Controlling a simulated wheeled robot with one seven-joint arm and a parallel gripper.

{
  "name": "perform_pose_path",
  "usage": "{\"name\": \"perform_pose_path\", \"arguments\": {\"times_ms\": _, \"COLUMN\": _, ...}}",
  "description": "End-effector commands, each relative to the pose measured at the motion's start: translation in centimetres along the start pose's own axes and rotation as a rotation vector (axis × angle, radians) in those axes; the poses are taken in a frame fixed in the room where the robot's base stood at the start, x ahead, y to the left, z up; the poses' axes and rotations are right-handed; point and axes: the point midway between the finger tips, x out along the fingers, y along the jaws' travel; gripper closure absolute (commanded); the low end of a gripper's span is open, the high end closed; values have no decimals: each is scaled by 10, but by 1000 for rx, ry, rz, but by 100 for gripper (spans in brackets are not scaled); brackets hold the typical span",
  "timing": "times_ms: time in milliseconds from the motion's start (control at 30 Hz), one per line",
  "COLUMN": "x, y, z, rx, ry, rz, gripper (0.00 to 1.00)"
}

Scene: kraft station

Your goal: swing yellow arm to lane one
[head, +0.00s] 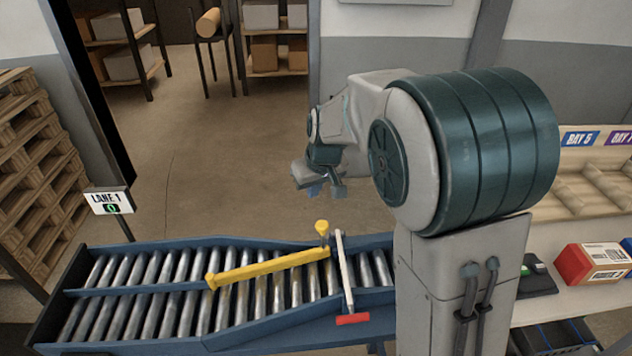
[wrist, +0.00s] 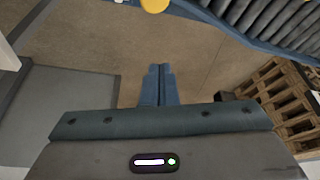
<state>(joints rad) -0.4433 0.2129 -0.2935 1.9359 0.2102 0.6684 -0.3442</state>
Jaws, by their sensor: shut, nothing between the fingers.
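The yellow arm (head: 268,267) lies slantwise across the roller conveyor in the head view. Its left end is near the divider between the lanes, and its right end is near a yellow round knob (head: 322,228) at the far rail. The knob also shows at the top edge of the wrist view (wrist: 155,5). My gripper (head: 322,192) is above the floor beyond the conveyor, apart from the yellow arm and knob. In the wrist view its two blue fingers (wrist: 158,72) are together with nothing between them. The lane 1 sign (head: 109,201) stands at the conveyor's far left.
The conveyor (head: 225,326) has a blue frame and a blue lane divider (head: 130,290). A white bar with a red end (head: 351,319) crosses the rollers right of the yellow arm. Pallets (head: 35,160) are stacked at left. No parcel is on the rollers.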

Motion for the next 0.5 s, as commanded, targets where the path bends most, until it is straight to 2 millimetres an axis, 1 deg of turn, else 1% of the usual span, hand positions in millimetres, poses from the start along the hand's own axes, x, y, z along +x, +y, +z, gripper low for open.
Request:
{"name": "perform_pose_path", "arguments": {"times_ms": 33, "x": 11, "y": 0, "z": 1, "rx": -1, "ry": -6, "rz": 1, "gripper": 100}}
{"name": "perform_pose_path", "arguments": {"times_ms": 233, "x": 51, "y": 1, "z": 1, "rx": 0, "ry": -5, "rz": 1, "gripper": 100}}
{"name": "perform_pose_path", "arguments": {"times_ms": 267, "x": 49, "y": 0, "z": 4, "rx": 1, "ry": -2, "rz": 0, "gripper": 100}}
{"name": "perform_pose_path", "arguments": {"times_ms": 300, "x": 45, "y": 0, "z": 10, "rx": 2, "ry": -1, "rz": 0, "gripper": 100}}
{"name": "perform_pose_path", "arguments": {"times_ms": 500, "x": 41, "y": 0, "z": 32, "rx": 1, "ry": 0, "rz": 0, "gripper": 100}}
